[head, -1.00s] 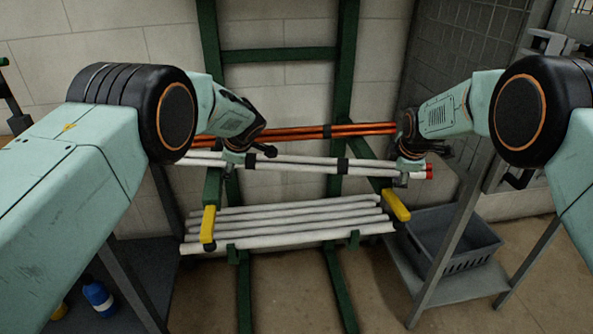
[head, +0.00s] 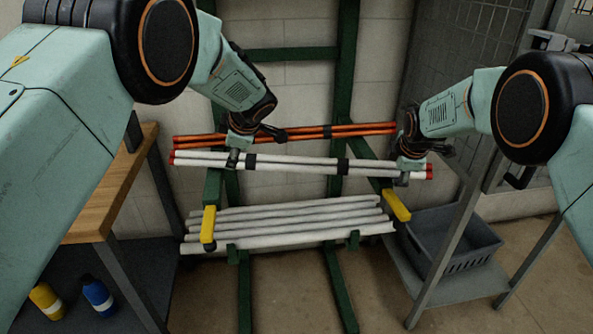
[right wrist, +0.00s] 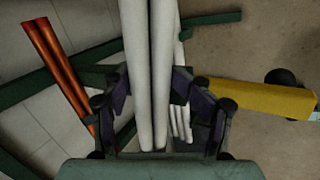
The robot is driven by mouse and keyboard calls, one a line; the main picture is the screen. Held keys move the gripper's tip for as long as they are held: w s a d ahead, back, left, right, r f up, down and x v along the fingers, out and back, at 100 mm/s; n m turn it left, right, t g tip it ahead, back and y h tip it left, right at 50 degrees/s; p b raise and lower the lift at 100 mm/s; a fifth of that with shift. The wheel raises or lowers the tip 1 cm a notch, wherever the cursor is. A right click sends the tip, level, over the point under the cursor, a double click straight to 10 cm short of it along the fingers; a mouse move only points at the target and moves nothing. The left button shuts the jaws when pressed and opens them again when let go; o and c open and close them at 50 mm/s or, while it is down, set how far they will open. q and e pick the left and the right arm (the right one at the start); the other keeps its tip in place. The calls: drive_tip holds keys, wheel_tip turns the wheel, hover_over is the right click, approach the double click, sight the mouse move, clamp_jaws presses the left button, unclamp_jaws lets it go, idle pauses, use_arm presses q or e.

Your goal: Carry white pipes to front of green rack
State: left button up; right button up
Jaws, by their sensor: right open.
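Two white pipes (head: 295,165) with red ends and black bands lie roughly level in front of the green rack (head: 345,70). My right gripper (head: 403,178) is at their right end. In the right wrist view its open fingers (right wrist: 160,90) stand on either side of the white pipes (right wrist: 140,50). My left gripper (head: 233,156) is at the pipes near their left end; its jaws are too small and dark to read. Several more white pipes (head: 290,225) lie lower, on rack arms with yellow tips (head: 208,224).
Orange pipes (head: 300,132) lie behind the white pair. A grey crate (head: 450,245) sits on a low shelf at right. A wooden-topped table (head: 115,195) stands at left, with a blue bottle (head: 97,297) and a yellow bottle (head: 46,302) low beside it.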

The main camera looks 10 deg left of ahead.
drive_tip(key=v, duration=0.7)
drive_tip(key=shift+s+r, duration=0.2)
drive_tip(key=shift+r, duration=0.1)
